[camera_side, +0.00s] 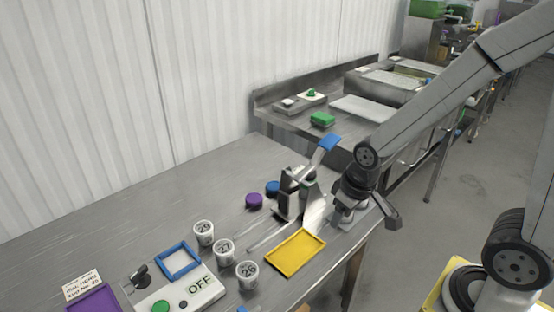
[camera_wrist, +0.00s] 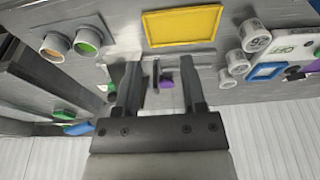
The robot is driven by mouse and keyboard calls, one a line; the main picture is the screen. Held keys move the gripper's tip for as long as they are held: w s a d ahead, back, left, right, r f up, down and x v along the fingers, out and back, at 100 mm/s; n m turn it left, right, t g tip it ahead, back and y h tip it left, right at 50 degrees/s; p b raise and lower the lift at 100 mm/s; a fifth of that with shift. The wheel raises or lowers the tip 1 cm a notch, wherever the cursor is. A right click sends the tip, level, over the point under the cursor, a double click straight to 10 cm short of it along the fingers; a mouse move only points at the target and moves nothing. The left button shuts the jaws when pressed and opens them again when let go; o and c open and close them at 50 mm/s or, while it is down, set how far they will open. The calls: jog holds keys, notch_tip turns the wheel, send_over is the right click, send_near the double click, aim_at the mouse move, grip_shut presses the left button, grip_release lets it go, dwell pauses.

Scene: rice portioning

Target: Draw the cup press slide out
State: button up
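The cup press (camera_side: 290,195) stands on the steel table in the side view, dark and pale with a blue-topped lever (camera_side: 328,143) raised above it. Thin metal rails (camera_side: 268,234) lie in front of it toward the cups; I cannot tell which part is the slide.
A yellow tray (camera_side: 322,243) lies in front of the press. Several numbered white cups (camera_side: 224,251), a blue frame (camera_side: 163,259) and a scale-like unit marked OFF (camera_side: 207,296) are to the left. Blue (camera_side: 272,188) and purple lids sit behind. Two cups (camera_wrist: 56,46) show at the wrist view's left.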

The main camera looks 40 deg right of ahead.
jog(key=w+d+g, duration=0.1)
jog(key=w+d, duration=0.1)
jog(key=w, duration=1.1)
jog(key=g, duration=0.2)
send_over(283, 193)
notch_tip(283, 193, down, 3)
jog(key=shift+d+f, duration=0.15)
jog(key=shift+f, duration=0.05)
jog(key=shift+f, duration=3.9)
grip_shut()
